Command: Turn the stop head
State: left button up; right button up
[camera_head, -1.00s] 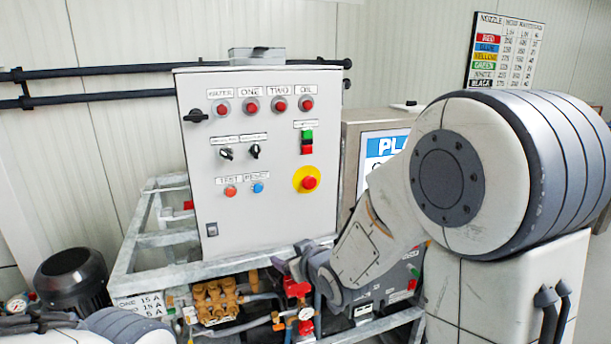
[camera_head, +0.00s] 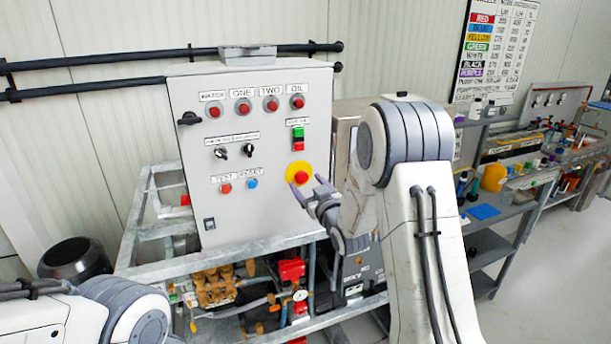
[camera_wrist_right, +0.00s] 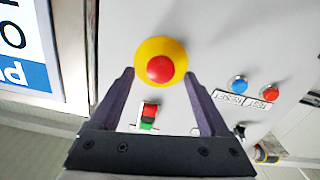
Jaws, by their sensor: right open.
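The stop head (camera_head: 301,178) is a red mushroom button on a yellow round plate, low on the right side of the grey control panel (camera_head: 262,215). It also shows in the right wrist view (camera_wrist_right: 160,69). My right gripper (camera_head: 308,184) is open and reaches the panel at the stop head. In the right wrist view the two purple-grey fingers (camera_wrist_right: 159,74) stand on either side of the yellow plate, with the red head between their tips. I cannot tell whether they touch it. My left arm shows at the lower left, but its gripper is out of view.
A green and red switch (camera_head: 298,139) sits above the stop head, and test and reset buttons (camera_head: 252,184) sit to its left. A metal frame with a brass pump (camera_head: 215,288) is below the panel. A shelf bench (camera_head: 500,205) stands at the right.

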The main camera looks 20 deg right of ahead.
jog(key=shift+w, duration=0.8)
